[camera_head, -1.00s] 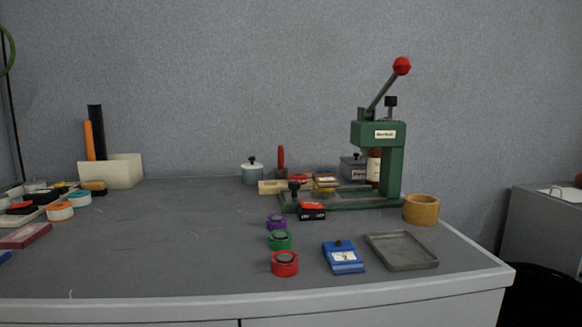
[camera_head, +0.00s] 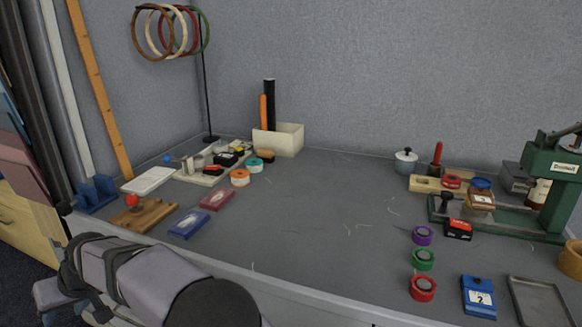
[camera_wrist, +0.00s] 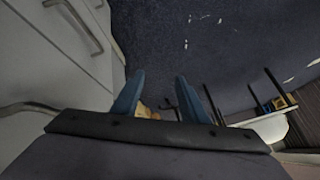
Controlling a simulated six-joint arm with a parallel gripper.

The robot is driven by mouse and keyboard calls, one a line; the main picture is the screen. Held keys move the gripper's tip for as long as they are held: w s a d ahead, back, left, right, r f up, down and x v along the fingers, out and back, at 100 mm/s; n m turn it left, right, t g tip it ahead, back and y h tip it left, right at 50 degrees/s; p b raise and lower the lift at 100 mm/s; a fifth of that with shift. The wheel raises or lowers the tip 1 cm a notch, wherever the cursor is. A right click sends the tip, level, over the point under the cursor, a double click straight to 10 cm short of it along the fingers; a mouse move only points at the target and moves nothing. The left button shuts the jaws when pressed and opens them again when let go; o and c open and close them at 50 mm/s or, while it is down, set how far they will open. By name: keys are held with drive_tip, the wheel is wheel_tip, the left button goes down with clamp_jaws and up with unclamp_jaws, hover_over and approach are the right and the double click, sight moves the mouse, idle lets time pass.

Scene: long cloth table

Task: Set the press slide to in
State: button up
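The green press (camera_head: 552,180) stands at the right of the table in the head view, cut off by the picture's right edge. Its low green base (camera_head: 520,227) reaches left, with a black knob (camera_head: 446,200) near the left end, which appears to belong to the slide. A small jar with a blue lid (camera_head: 481,196) and a red and black box (camera_head: 459,229) partly hide the slide, so I cannot tell its position. My gripper (camera_wrist: 160,76) shows in the wrist view with two blue fingers apart and nothing between them. It is far from the press, over the floor beside white drawers.
Purple, green and red tape rolls (camera_head: 423,259), a blue block (camera_head: 478,296) and a grey tray (camera_head: 540,303) lie before the press. A wooden block (camera_head: 426,184) and a lidded pot (camera_head: 405,162) stand behind. The table's middle (camera_head: 320,225) is mostly clear.

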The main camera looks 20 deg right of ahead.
drive_tip(key=a+r+n+y+p, duration=0.1)
drive_tip(key=a+r+p, duration=0.1)
drive_tip(key=a+r, duration=0.4)
drive_tip(key=w+d+r+t+p, duration=0.2)
drive_tip(key=w+d+r+p, duration=0.3)
drive_tip(key=r, duration=0.4)
drive_tip(key=w+d+r+t+h+p, duration=0.1)
drive_tip(key=w+d+r+h+p, duration=0.2)
drive_tip(key=d, duration=0.8)
drive_tip(key=w+d+r+t+h+p, duration=0.1)
drive_tip(key=w+d+r+p, duration=0.35)
drive_tip(key=d, duration=0.65)
drive_tip(key=w+d+r+h+p, duration=0.2)
drive_tip(key=w+d+r+p, duration=0.15)
drive_tip(key=d, duration=0.75)
drive_tip(key=n+g+h+p, duration=0.8)
drive_tip(key=g+h+p, duration=0.1)
drive_tip(key=g+p, duration=0.35)
hover_over(447, 193)
drive_tip(key=w+a, duration=0.3)
drive_tip(key=a, duration=0.3)
wheel_tip(447, 193, down, 3)
drive_tip(key=shift+p+x, duration=0.65)
drive_tip(key=shift+x, duration=3)
